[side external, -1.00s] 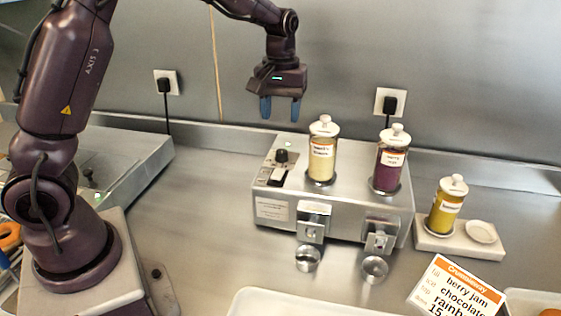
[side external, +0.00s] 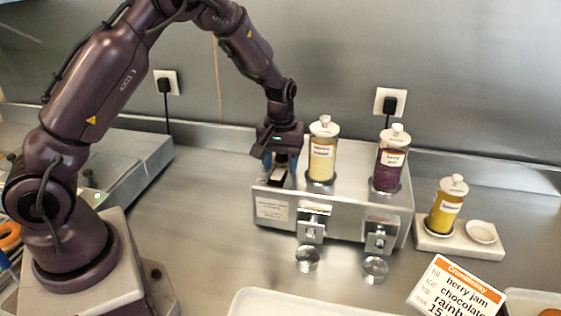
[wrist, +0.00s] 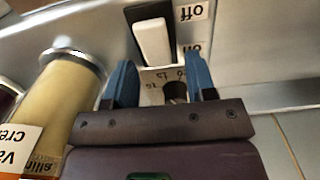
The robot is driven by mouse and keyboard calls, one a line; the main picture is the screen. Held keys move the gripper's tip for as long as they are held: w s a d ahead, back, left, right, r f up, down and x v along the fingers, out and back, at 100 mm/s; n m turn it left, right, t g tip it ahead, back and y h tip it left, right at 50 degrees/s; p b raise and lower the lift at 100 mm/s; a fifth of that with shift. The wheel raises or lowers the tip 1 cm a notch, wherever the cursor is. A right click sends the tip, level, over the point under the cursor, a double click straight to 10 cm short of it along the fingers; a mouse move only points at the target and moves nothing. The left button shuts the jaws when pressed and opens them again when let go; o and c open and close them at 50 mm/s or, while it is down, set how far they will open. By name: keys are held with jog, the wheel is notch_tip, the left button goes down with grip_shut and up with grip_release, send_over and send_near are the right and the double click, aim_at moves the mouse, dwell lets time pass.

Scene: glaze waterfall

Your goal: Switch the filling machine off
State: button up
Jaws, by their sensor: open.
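The filling machine (side external: 345,218) is a steel box with two jars on top, in the side external view. Its rocker switch (wrist: 152,38), a white rocker in a black frame, shows in the wrist view beside labels reading "off" (wrist: 190,12) and "on" (wrist: 191,48). I cannot tell which way it is tipped. A dark knob (wrist: 175,91) with a printed scale is partly hidden between my blue fingers. My gripper (side external: 280,168) is open and low over the machine's left end; its fingers (wrist: 163,78) also show in the wrist view, with the switch just beyond them.
A cream-filled jar (side external: 321,163) stands close right of my gripper, and a purple jar (side external: 390,172) farther right. Dispensing spouts (side external: 314,224) and small cups (side external: 307,260) are in front. A yellow jar (side external: 445,208) sits on a stand at right.

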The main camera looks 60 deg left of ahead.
jog(key=c, duration=0.9)
jog(key=shift+s+d+r+t+y, duration=0.15)
jog(key=shift+d+r+t+y, duration=0.1)
jog(key=shift+t+y, duration=0.35)
jog(key=shift+s+d+r+t+y, duration=0.1)
jog(key=shift+s+t+y, duration=0.05)
jog(key=shift+t+y, duration=0.75)
jog(key=o, duration=0.9)
jog(key=shift+r, duration=0.1)
